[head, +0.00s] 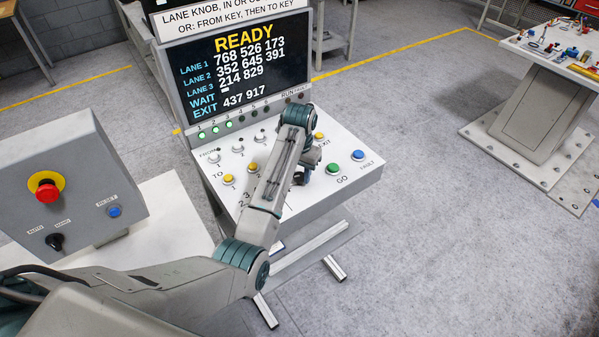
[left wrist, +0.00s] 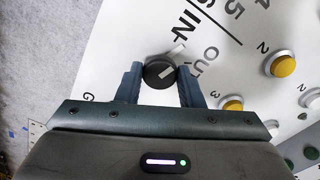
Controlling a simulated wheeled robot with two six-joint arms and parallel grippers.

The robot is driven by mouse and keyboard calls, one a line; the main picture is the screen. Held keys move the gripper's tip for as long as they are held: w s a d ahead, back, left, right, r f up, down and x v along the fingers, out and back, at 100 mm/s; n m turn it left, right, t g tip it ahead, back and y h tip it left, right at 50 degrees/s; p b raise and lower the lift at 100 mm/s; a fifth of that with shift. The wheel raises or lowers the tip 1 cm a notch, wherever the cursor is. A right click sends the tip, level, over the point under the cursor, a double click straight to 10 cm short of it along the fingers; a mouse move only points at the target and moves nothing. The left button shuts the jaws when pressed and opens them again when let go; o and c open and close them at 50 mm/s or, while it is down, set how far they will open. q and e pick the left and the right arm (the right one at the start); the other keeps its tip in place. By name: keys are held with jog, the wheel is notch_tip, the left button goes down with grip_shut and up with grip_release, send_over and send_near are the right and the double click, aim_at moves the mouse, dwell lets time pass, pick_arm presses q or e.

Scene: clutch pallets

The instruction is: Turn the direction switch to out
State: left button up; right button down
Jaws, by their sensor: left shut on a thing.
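The direction switch is a round black knob (left wrist: 160,73) with a pale mark, on the white sloping panel (head: 350,178). In the left wrist view it sits between the two fingers of my left gripper (left wrist: 158,85), which is shut on it. The printed words IN and OUT lie just above and to the right of the knob there. I cannot tell for sure which word the mark points to. In the head view my left gripper (head: 304,174) is low over the panel, and the arm hides much of it and the knob.
Yellow buttons (head: 252,167), a green button (head: 333,168) and a blue button (head: 358,155) stand near the gripper. A screen (head: 240,75) reading READY rises behind. A grey box with a red stop button (head: 47,191) stands at left.

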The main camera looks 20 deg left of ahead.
pick_arm(q)
jog(key=m, duration=0.4)
jog(key=shift+m, duration=2.2)
jog(key=o, duration=1)
jog(key=shift+w, duration=0.1)
